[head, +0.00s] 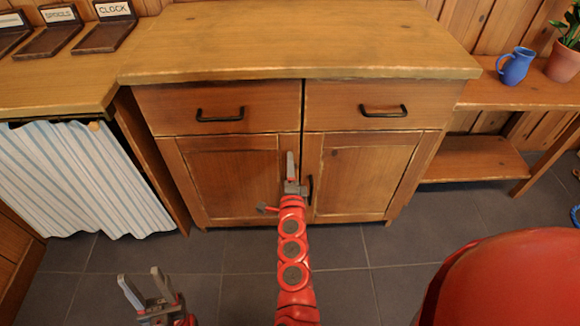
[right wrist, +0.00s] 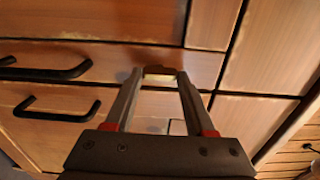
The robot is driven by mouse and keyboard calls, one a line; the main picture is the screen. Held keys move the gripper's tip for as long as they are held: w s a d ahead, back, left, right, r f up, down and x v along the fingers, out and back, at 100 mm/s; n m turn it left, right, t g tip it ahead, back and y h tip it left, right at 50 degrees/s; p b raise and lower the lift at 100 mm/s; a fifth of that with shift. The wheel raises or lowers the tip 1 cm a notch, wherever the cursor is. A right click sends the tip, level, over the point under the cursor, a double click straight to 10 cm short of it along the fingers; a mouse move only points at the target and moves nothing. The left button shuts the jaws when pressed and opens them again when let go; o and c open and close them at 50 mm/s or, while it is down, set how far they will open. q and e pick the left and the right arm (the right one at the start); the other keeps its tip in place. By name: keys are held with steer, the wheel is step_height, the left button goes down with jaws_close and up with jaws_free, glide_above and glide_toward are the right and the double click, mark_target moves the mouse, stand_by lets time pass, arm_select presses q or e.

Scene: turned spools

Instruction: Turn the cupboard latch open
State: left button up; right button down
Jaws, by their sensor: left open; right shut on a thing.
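The wooden cupboard (head: 350,150) has two drawers above two doors, and both doors look closed. My right gripper (head: 291,165) is at the upper inner edge of the left door, near the seam between the doors. In the right wrist view, the fingers of this gripper (right wrist: 160,77) are shut on a small pale wooden piece, which looks like the latch (right wrist: 160,71). In the head view the latch is hidden by the gripper, and its angle is hard to tell. My left gripper (head: 146,290) is open and empty, low over the floor at the left.
Black drawer handles (head: 220,116) stick out above the doors, and a dark door handle (head: 310,188) shows beside my right gripper. A striped curtain (head: 85,180) hangs at left. A blue jug (head: 516,66) stands on the right shelf. The cupboard top is clear.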

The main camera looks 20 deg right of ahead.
steer(key=shift+c, duration=1.2)
jaws_free()
steer(key=p+v, duration=0.2)
steer(key=v, duration=1.5)
steer(key=shift+s, duration=0.25)
steer(key=shift+r, duration=0.1)
